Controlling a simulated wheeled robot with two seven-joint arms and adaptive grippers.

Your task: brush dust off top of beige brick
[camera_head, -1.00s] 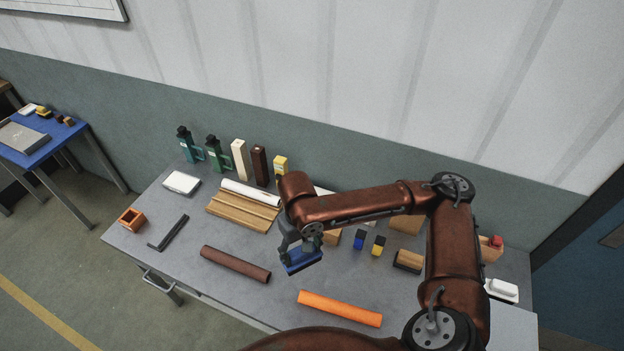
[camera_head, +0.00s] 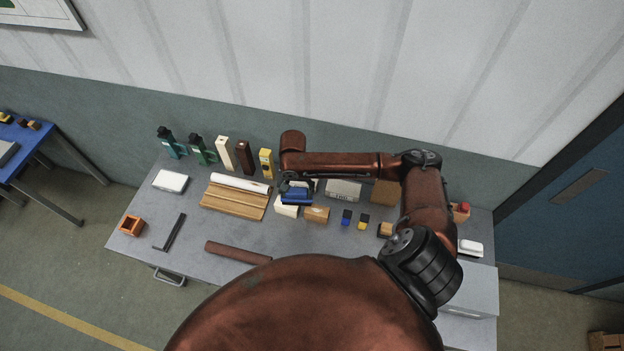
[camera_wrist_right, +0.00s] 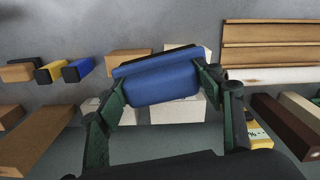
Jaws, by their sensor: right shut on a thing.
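My right gripper (camera_head: 297,186) is shut on a blue brush (camera_head: 297,198) with a dark edge; the brush also shows between its fingers in the right wrist view (camera_wrist_right: 160,82). A pale beige brick (camera_head: 287,211) lies on the table just below the brush in the head view, partly covered by it. In the wrist view part of the pale brick (camera_wrist_right: 184,56) shows behind the brush. I cannot tell whether the brush touches it. Another light greyish brick (camera_head: 343,190), with lettering, lies to the right. Dust is too small to make out. My left gripper is not in view.
A wooden grooved board (camera_head: 233,203) and a white roll (camera_head: 241,183) lie left of the brush. Upright bottles and blocks stand along the wall. A tan brick (camera_head: 317,214) and small blue (camera_head: 346,217) and yellow (camera_head: 363,221) blocks lie to the right.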

